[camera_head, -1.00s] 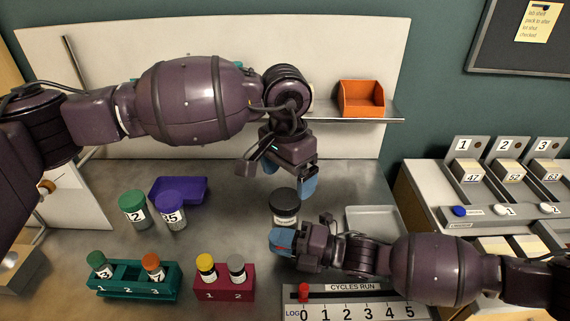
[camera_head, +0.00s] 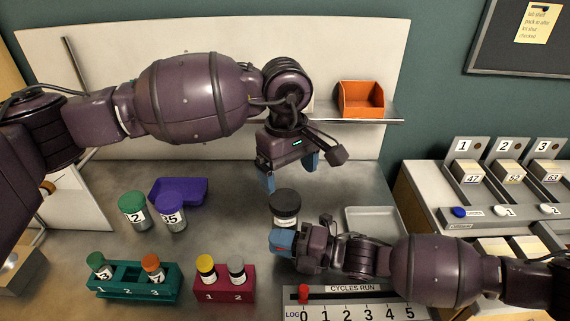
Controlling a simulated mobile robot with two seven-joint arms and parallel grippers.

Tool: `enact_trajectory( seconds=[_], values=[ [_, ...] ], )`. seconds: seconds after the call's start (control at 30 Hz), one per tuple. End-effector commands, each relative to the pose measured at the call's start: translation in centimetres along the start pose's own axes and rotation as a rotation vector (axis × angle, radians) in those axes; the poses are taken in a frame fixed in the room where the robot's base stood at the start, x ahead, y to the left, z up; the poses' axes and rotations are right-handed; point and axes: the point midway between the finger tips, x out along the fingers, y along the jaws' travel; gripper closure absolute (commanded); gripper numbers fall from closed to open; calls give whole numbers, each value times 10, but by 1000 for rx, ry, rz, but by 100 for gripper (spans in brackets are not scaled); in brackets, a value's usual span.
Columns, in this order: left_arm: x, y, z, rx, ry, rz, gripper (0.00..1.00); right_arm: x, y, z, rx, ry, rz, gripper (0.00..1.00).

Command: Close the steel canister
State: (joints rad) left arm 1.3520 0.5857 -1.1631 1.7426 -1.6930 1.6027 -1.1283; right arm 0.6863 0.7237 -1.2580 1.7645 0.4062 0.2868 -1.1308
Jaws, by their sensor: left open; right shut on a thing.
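The canister (camera_head: 285,217) stands upright on the steel bench, with a dark lid (camera_head: 285,202) on top and a pale label band below it. Whether the lid is seated or turned tight cannot be told. My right gripper (camera_head: 283,240) is shut at the canister's lower body, whose bottom is hidden behind the blue fingers. My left gripper (camera_head: 291,173) is open and empty just above the lid, its blue fingers apart and pointing down.
Behind are a purple tray (camera_head: 179,190) and two large jars (camera_head: 133,211). In front are a teal rack (camera_head: 135,290), a crimson rack (camera_head: 224,291) and a cycles counter (camera_head: 350,309). A grey tray (camera_head: 371,220) lies to the right. An orange bin (camera_head: 361,99) sits on the shelf.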

Motion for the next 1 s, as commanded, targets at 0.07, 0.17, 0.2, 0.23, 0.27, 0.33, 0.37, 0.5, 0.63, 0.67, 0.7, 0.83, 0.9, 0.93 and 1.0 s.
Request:
enact_trajectory(
  seconds=[0.07,0.17,0.2,0.23,0.27,0.33,0.37,0.5,0.63,0.67,0.7,0.83,0.9,0.93,1.0],
  values=[
    [-1,0,0,-107,0,0,12,0,0,0,0,0,0,100],
    [-2,0,0,-253,1,-1,12,0,0,0,0,0,0,100],
    [-2,0,0,-311,2,-1,12,0,0,0,0,0,0,100],
    [-2,0,0,-354,2,-1,12,0,0,0,0,0,0,100],
    [-2,0,0,-397,2,-2,12,0,0,0,0,0,0,100],
    [-3,0,0,-499,3,-2,12,0,0,0,0,0,0,100],
    [-3,0,0,-542,3,-2,12,0,0,0,0,0,0,100],
    [-4,0,0,-744,4,-1,12,0,0,0,0,0,0,100],
    [-6,0,-1,-932,6,-1,12,0,0,0,0,0,0,100],
    [-6,0,-1,-976,6,-1,12,0,0,0,0,0,0,100],
    [-6,0,-1,-1034,7,-1,12,0,0,0,0,0,0,100],
    [-7,0,-1,-1222,9,0,12,0,0,0,0,0,0,100],
    [-8,0,-1,-1323,10,0,12,0,0,0,0,0,0,100],
    [-8,-1,-1,-1366,11,0,12,0,0,0,0,0,0,100],
    [-8,-1,-2,-1467,12,1,12,0,0,0,0,0,0,100]
  ],
)
